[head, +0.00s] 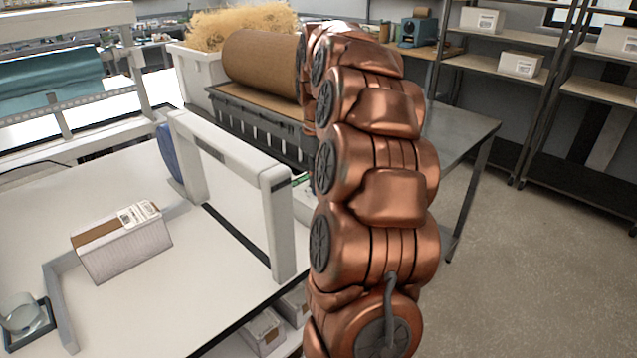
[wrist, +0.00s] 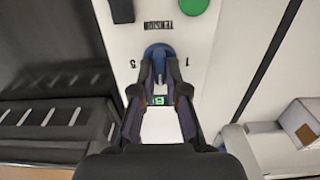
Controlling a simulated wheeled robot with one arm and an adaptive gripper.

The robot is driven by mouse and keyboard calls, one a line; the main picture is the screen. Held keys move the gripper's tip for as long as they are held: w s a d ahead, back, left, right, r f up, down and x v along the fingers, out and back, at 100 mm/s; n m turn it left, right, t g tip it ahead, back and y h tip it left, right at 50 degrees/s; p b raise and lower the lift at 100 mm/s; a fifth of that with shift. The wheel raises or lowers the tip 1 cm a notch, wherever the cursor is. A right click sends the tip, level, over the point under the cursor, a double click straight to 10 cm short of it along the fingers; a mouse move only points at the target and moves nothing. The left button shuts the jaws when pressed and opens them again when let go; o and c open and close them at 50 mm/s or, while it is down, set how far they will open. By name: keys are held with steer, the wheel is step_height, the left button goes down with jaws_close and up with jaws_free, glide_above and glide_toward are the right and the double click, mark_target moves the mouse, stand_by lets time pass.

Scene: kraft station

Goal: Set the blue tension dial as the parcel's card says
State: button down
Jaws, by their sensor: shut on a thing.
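The blue tension dial (wrist: 159,50) shows in the wrist view on a white panel, under an upside-down "TENSION" label. A "1" mark is right of it and another digit, hard to read, is left. My gripper (wrist: 160,74) is shut on the dial; its fingers cover much of it, so the dial's setting cannot be read. In the head view my arm hides the gripper and the dial. The parcel (head: 125,248) lies on the white table at the left, with a small white printed card or label (head: 139,213) on top, too small to read.
A green button (wrist: 193,6) and a black part (wrist: 121,10) are on the panel near the dial. A pale grey frame (head: 233,160) stands on the table beside my arm. A brown paper roll (head: 262,64) lies behind it. Open floor is at the right.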

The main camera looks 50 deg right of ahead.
steer(key=c, duration=1.2)
jaws_free()
steer(key=shift+r, duration=0.1)
steer(key=shift+r, duration=3.7)
steer(key=shift+s, duration=0.1)
